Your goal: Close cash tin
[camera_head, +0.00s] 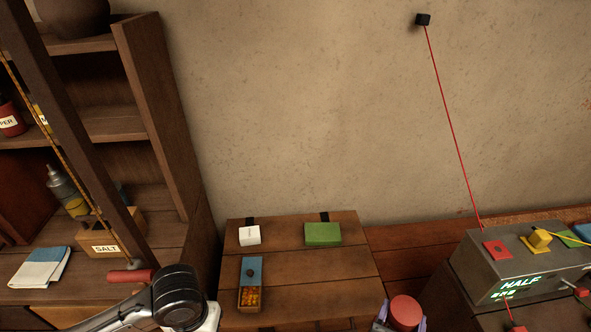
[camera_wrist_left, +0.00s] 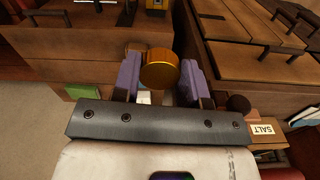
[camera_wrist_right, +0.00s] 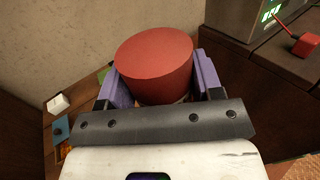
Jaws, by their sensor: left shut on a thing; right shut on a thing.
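My right gripper (camera_head: 403,318) is at the bottom edge of the head view, shut on a red round-topped cylinder (camera_head: 406,310). In the right wrist view the red cylinder (camera_wrist_right: 154,62) sits between the purple fingers, its flat top towards the camera. My left gripper (camera_wrist_left: 160,80) is shut on a gold round object (camera_wrist_left: 160,68); the head view shows the left arm but not this gripper. I cannot tell for certain which thing is the cash tin. A small box with a blue lid part (camera_head: 251,269) and orange contents (camera_head: 250,298) stands on the small wooden table.
The wooden table (camera_head: 320,270) also bears a white box (camera_head: 249,235) and a green box (camera_head: 323,234). A grey machine (camera_head: 480,270) with colored pads and cords stands at right. A wooden shelf (camera_head: 155,100) with a salt box (camera_head: 107,249) is at left.

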